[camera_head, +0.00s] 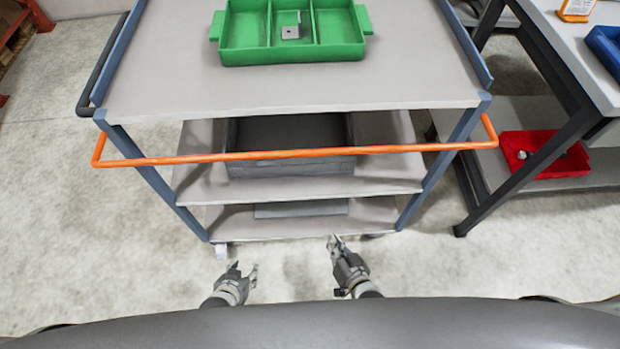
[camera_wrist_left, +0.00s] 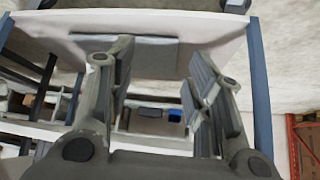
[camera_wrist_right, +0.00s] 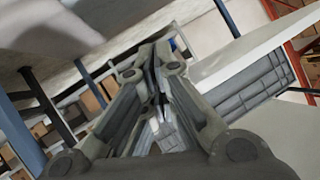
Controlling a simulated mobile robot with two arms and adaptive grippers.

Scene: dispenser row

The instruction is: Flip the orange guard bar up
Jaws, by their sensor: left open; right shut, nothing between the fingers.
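The orange guard bar (camera_head: 290,154) runs across the front of the cart, below the top shelf's front edge, with its ends bent back toward the blue posts. My left gripper (camera_head: 246,270) is open and empty, low in front of the cart and well below the bar. It also shows in the left wrist view (camera_wrist_left: 155,85) with its fingers apart. My right gripper (camera_head: 335,241) is shut and empty, in front of the lowest shelf and apart from the bar. It also shows in the right wrist view (camera_wrist_right: 155,65). Neither wrist view shows the bar.
The cart's top shelf (camera_head: 290,88) carries a green divided tray (camera_head: 246,50) holding a small metal part. A dark grey bin (camera_head: 245,170) sits on the middle shelf. A bench (camera_head: 590,95) with a red bin (camera_head: 565,172) stands at right. The floor at left is clear.

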